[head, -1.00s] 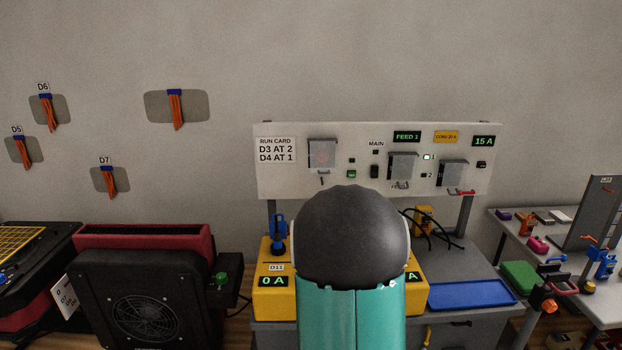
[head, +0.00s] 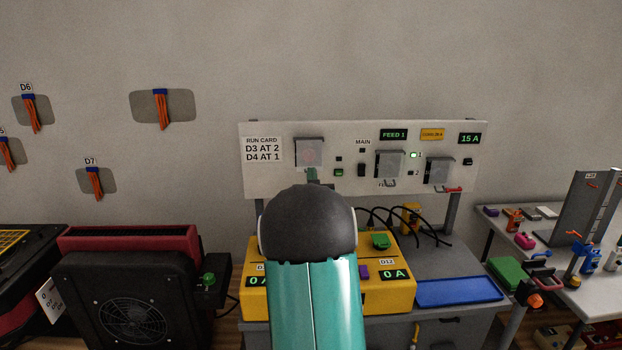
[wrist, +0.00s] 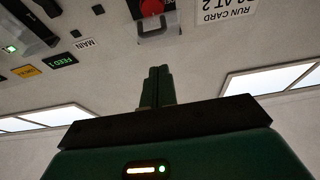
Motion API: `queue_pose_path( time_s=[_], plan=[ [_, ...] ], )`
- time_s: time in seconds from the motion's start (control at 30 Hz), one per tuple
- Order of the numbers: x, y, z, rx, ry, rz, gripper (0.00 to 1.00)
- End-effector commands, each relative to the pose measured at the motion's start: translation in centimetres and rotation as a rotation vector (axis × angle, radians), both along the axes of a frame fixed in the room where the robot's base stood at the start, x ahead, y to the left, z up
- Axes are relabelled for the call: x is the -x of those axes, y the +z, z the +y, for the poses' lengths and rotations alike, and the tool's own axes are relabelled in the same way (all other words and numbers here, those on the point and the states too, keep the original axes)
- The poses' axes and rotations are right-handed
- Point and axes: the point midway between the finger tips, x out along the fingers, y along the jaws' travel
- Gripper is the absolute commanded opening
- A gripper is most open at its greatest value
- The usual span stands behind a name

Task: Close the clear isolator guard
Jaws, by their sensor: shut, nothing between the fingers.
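A clear guard (head: 309,152) covers a round red knob at the left of the white panel. In the wrist view the same guard (wrist: 158,30) shows a pale lower edge in front of the red knob (wrist: 150,7), near the top edge of the picture. I cannot tell how far it stands from the panel. My gripper (wrist: 158,72) is shut and empty, its tips apart from the guard in that picture. In the head view my gripper (head: 313,175) shows just below the guard, with its lower part hidden by my arm.
Two more clear covers, one mid-panel (head: 388,163) and one to its right (head: 438,170), hang on the white panel (head: 350,190). A yellow box (head: 400,298) sits below, with black cables behind it. A blue tray (head: 458,292) lies to the right.

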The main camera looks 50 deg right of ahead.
Motion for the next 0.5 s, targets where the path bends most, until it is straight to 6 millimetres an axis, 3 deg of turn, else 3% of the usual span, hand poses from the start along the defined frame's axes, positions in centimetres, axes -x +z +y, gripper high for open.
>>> queue_pose_path(
  time_s=[0.2,0.5],
  plan=[
    [-1.7,-1.6,-1.9,-0.004,0.001,0.004,0.0],
    [-2.0,-1.9,-2.3,-0.004,0.001,0.003,0.0]
  ],
)
